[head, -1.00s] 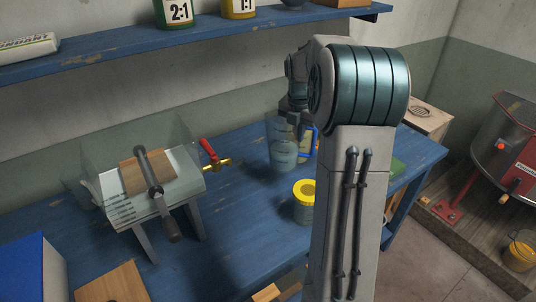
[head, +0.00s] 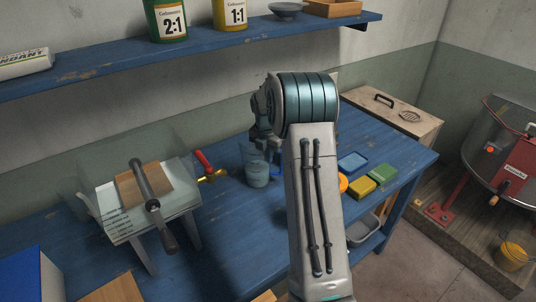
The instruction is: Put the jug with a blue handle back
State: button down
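The clear jug (head: 256,173) is at the back of the blue workbench (head: 235,215), right of the red-handled valve (head: 203,161). It looks upright, with greyish contents in its lower part. A bit of its blue handle (head: 276,172) shows on its right, partly behind my arm. My gripper (head: 263,143) is at the jug's upper right, by the handle side. Its fingertips are mostly hidden, but jug and gripper have shifted together, so it appears shut on the jug. I cannot tell whether the jug touches the bench.
A clear tank on legs (head: 150,195) stands left. Blue (head: 352,162), yellow (head: 362,187) and green (head: 382,174) items lie right of my arm. A wall shelf (head: 215,45) runs above. A wooden box (head: 395,115) and metal drum (head: 505,150) stand at right.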

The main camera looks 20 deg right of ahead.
jog(key=shift+r, duration=0.1)
jog(key=c, duration=1.7)
grip_release()
jog(key=shift+f, duration=0.2)
jog(key=shift+r, duration=0.1)
